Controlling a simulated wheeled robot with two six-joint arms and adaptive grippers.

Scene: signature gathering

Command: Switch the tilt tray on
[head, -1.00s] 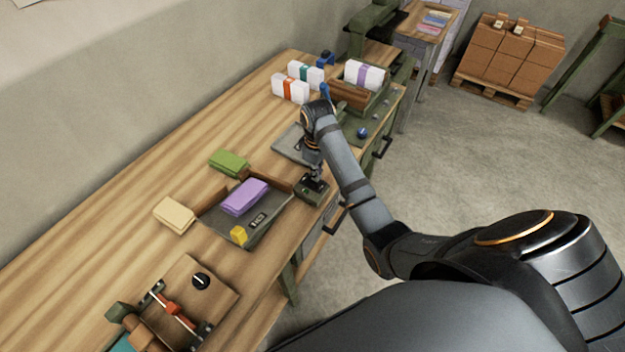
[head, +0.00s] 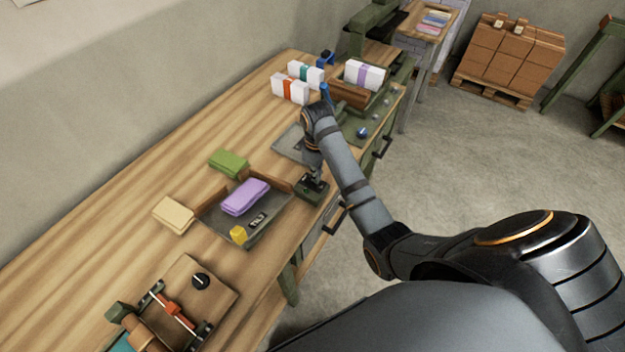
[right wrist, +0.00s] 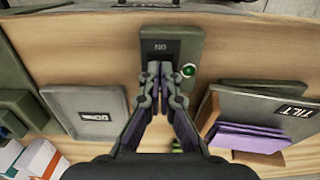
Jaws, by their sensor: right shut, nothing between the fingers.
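In the right wrist view the tray (right wrist: 235,105) carries a TILT label. The dark green switch box (head: 318,195) stands beside it at the bench's front edge. In the wrist view the box (right wrist: 196,42) shows a small label, and a green lamp (right wrist: 188,70) is lit. My right gripper (right wrist: 160,70) is shut and empty, its fingertips over the box and hiding part of it. Contact cannot be told. My left gripper is not in view.
A second grey tray (head: 291,143) lies on the other side of the right gripper. Green (head: 229,162) and cream (head: 174,214) stacks lie behind the tilt tray. A wooden fixture with a black knob (head: 201,281) is at the front left.

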